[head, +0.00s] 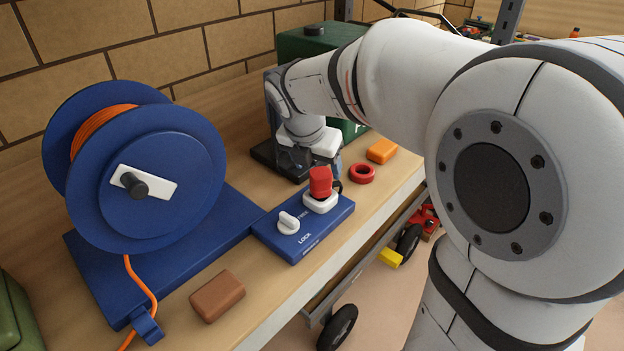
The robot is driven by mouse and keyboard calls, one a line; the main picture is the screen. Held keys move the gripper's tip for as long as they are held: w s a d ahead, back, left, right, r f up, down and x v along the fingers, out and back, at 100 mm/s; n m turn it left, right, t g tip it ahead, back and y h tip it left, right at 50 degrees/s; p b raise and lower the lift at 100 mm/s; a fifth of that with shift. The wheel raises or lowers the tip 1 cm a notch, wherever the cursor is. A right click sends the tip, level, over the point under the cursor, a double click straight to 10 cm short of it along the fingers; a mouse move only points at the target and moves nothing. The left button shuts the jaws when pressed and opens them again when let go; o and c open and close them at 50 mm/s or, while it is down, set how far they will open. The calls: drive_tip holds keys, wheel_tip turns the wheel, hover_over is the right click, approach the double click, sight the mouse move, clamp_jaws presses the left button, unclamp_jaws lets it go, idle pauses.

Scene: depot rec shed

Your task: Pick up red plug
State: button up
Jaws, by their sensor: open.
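The red plug (320,181) stands upright in a white square socket (320,202) on a blue base plate (302,230). The plate also carries a white knob (288,222) and the word LOCK. My gripper (314,165) points down just behind the plug, with its jaws open and nothing seen held. Its fingers are small and partly hidden, so I cannot tell whether they touch the plug.
A blue reel (165,180) with orange cable stands at the left. A brown block (217,296) lies near the bench's front edge. A red ring (361,173) and an orange block (382,151) lie right of the plug. A green box (311,42) stands behind my arm.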

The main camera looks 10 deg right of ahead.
sight(320, 173)
drive_tip(key=x, duration=0.6)
drive_tip(key=shift+w+d, duration=0.1)
drive_tip(key=shift+w, duration=0.2)
drive_tip(key=shift+c, duration=0.3)
drive_tip(key=c, duration=1)
wheel_tip(320, 173, up, 10)
drive_tip(key=shift+r+p, duration=0.1)
drive_tip(key=shift+p, duration=0.25)
